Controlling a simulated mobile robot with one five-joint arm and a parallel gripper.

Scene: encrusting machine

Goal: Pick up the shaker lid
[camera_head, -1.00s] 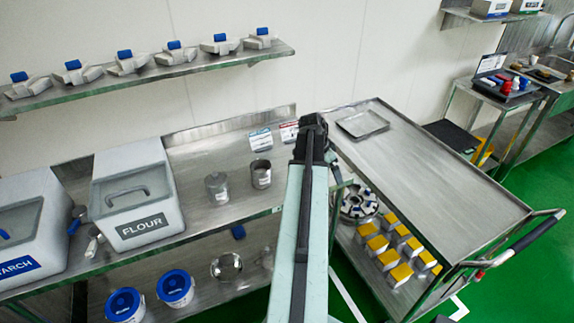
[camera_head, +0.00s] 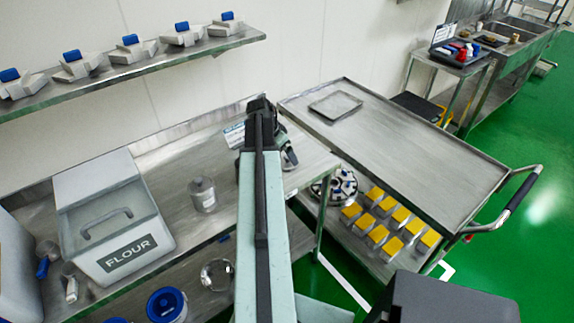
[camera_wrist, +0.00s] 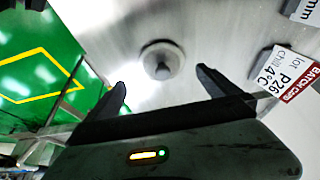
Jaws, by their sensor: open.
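A small round grey piece with a dark central knob, which looks like the shaker lid (camera_wrist: 160,61), lies on the steel table in the wrist view. My gripper (camera_wrist: 161,80) is open, its two black fingers spread on either side below the lid, with nothing between them. I cannot tell the height of the fingers above the table. In the head view my gripper (camera_head: 288,157) is over the right end of the steel table, and my arm hides the lid there.
A red-striped batch card (camera_wrist: 285,75) lies right of the lid. The flour bin (camera_head: 115,222) stands further left. A steel cart (camera_head: 420,160) is at the right, with a shallow tray (camera_head: 336,105) on top and yellow-topped boxes (camera_head: 400,216) below. The wall shelf (camera_head: 150,65) holds several blue-capped pieces.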

